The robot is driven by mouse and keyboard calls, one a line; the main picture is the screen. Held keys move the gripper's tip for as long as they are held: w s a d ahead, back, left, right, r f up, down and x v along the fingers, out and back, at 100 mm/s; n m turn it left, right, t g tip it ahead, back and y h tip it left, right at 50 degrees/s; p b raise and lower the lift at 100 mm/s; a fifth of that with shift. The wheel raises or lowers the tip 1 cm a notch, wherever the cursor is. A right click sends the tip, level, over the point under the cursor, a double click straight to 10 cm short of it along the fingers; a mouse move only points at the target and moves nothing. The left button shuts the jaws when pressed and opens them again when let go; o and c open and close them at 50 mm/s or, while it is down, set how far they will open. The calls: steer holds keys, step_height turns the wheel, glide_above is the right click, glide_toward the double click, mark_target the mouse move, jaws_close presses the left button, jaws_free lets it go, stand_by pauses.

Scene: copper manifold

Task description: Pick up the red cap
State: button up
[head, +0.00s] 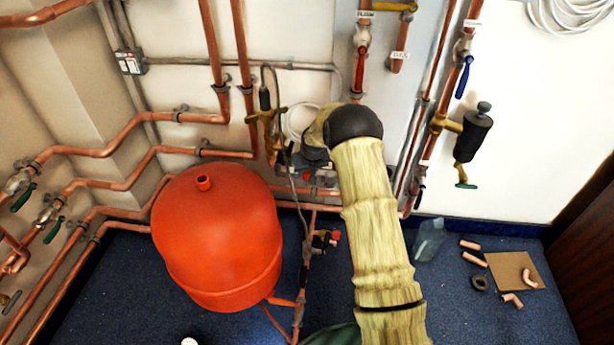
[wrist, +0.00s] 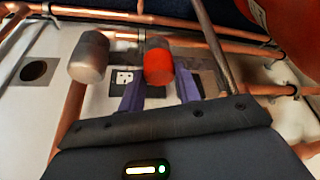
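The red cap (wrist: 158,62) shows in the wrist view as a short red cylinder, a little left of the middle. My gripper (wrist: 160,88) has two purple fingers standing apart, one on each side of the cap's lower end. The fingers look open; I cannot tell whether either touches the cap.
A grey cylinder (wrist: 88,57) stands just left of the cap. Copper pipes (wrist: 215,45) run close around my gripper. A large red tank (head: 215,240) is left of my arm. Pipe offcuts (head: 475,260) lie on the blue floor at right.

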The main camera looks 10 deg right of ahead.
step_height(320, 180, up, 18)
steer(key=p, duration=0.6)
stand_by(0.5)
step_height(320, 180, up, 5)
steer(key=p, duration=0.5)
glide_above(308, 173)
steer(key=shift+w+f, duration=0.1)
steer(key=shift+f, duration=0.1)
steer(key=shift+f, duration=0.1)
steer(key=s+f, duration=0.5)
steer(key=s, duration=0.6)
steer(key=s+f, duration=0.5)
steer(key=s, duration=0.6)
steer(key=shift+a+f+m, duration=0.2)
steer(key=shift+m, duration=0.2)
